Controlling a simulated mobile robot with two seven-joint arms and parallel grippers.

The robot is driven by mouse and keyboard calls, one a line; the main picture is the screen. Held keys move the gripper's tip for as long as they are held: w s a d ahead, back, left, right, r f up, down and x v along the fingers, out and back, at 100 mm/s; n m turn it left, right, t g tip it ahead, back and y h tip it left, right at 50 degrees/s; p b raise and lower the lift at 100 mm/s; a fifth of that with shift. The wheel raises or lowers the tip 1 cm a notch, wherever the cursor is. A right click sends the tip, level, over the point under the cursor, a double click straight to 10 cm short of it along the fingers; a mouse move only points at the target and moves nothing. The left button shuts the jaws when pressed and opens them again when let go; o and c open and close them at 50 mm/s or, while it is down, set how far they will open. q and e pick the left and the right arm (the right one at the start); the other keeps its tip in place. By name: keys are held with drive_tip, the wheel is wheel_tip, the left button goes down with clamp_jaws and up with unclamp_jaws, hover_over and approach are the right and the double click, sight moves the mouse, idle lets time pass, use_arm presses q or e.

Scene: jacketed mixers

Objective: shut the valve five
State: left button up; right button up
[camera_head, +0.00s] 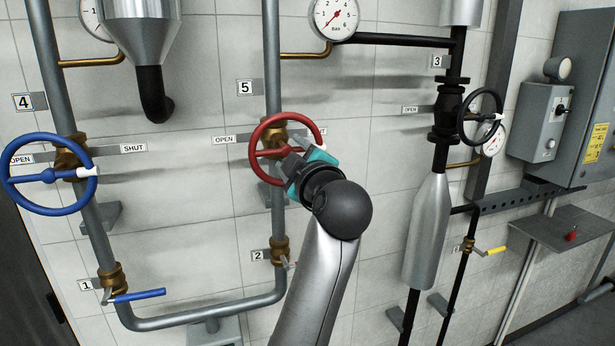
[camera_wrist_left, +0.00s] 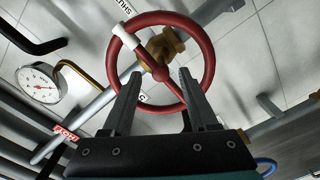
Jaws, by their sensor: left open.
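Valve five's red handwheel (camera_head: 257,159) is on a brass valve body on the vertical grey pipe, under the "5" sign (camera_head: 245,88). An OPEN label (camera_head: 224,139) is left of it; a label at right is partly covered. The wheel fills the upper middle of the left wrist view (camera_wrist_left: 209,60), with a white pointer (camera_wrist_left: 126,37) on its rim towards the SHUT label (camera_wrist_left: 124,7). My left gripper (camera_head: 287,157) is open at the wheel's front. Its fingers (camera_wrist_left: 160,76) stand either side of the hub and a red spoke; I cannot tell whether they touch. My right gripper is not in view.
Valve four's blue handwheel (camera_head: 45,213) is at left, and valve three's black handwheel (camera_head: 462,118) at right. Lever valves sit below, including a blue lever (camera_head: 139,296) and a yellow one (camera_head: 496,251). A grey shelf (camera_head: 545,232) juts out at right.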

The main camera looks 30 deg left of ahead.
use_arm(q)
drive_tip(key=b+v, duration=0.1)
drive_tip(key=v, duration=0.9)
drive_tip(key=shift+s+b, duration=0.2)
drive_tip(key=shift+b, duration=0.2)
drive_tip(key=shift+f, duration=0.1)
